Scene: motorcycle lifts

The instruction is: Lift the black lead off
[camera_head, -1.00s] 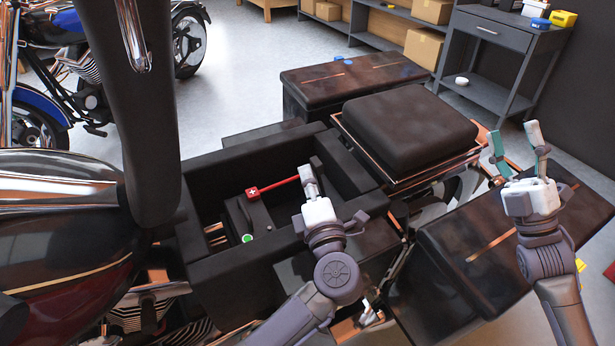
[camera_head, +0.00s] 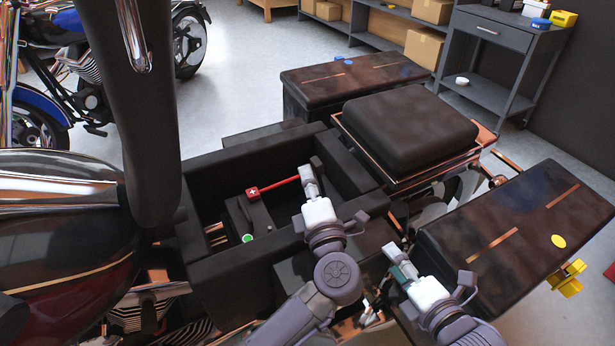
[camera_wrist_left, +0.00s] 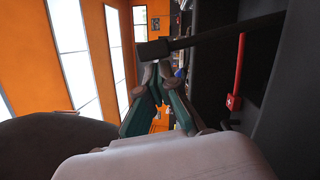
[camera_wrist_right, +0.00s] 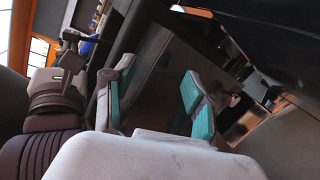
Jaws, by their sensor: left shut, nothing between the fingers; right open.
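The black lead's dark block end (camera_head: 317,162) shows just beyond my left gripper (camera_head: 306,172), at the right inside of the open black box (camera_head: 210,275). In the left wrist view the black lead (camera_wrist_left: 235,29) runs to its block end (camera_wrist_left: 153,49), just ahead of my shut, empty left fingertips (camera_wrist_left: 148,72). Whether they touch is unclear. The red lead (camera_head: 282,184) ends in a red plus-marked cap (camera_head: 252,193) by the dark battery (camera_head: 258,216). My right gripper (camera_head: 396,262) is open and empty, right of the box; its spread fingers (camera_wrist_right: 150,88) show in the right wrist view.
A black seat (camera_head: 410,125) stands behind the box. A dark pannier (camera_head: 510,240) with a yellow disc (camera_head: 558,241) is at right, and another (camera_head: 350,80) behind. The tank (camera_head: 60,225) and a tall raised black part (camera_head: 145,110) bound the left.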

